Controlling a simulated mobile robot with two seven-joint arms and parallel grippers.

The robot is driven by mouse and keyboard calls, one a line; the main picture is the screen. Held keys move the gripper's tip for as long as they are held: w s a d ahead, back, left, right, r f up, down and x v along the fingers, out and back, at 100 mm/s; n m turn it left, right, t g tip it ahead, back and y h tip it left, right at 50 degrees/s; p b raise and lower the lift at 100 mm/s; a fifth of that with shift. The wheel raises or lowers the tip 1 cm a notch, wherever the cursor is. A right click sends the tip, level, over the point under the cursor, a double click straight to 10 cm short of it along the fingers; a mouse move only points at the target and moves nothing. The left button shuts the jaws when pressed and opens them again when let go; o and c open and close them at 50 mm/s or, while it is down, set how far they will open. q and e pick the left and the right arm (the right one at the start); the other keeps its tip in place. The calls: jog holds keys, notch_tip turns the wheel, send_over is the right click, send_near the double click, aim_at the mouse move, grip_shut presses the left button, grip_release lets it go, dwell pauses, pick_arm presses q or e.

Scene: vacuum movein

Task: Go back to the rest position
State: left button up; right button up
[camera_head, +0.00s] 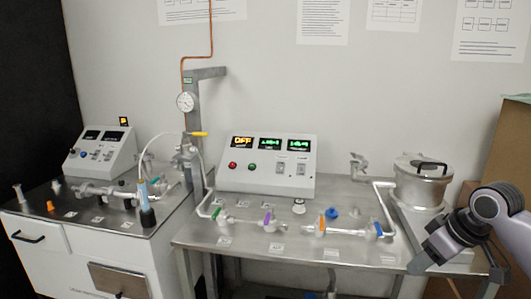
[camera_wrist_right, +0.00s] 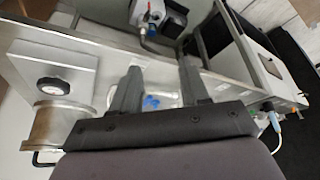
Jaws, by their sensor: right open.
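My right gripper (camera_head: 455,262) is at the right of the head view, at the front right corner of the steel bench and in front of the metal vessel. It is open, with nothing between its dark fingers, and touches nothing that I can make out. In the right wrist view the two fingers of this gripper (camera_wrist_right: 158,68) stand apart, with the bench surface and a blue part (camera_wrist_right: 150,102) beyond them. My left gripper is not in view.
The steel bench (camera_head: 290,254) carries valves with coloured handles and a control box (camera_head: 268,165). A lidded metal vessel (camera_head: 421,183) stands at its right end. A second bench with a smaller control box (camera_head: 103,144) is at the left. A brown box (camera_head: 505,150) is at the far right.

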jog(key=s+a+f+t, duration=0.1)
jog(key=s+a+f, duration=0.1)
jog(key=a+f, duration=0.5)
jog(key=s+a+f+t, duration=0.1)
jog(key=a+f, duration=0.1)
jog(key=f, duration=1)
jog(key=s+a+f+m+t, duration=0.1)
jog(key=s+a+f+t, duration=0.1)
jog(key=s, duration=0.7)
jog(key=s+a+f+m+t, duration=0.1)
jog(key=s+a+f, duration=0.3)
jog(key=s, duration=0.5)
notch_tip(320, 180, down, 2)
jog(key=shift+m+t, duration=0.3)
jog(key=shift+t, duration=0.2)
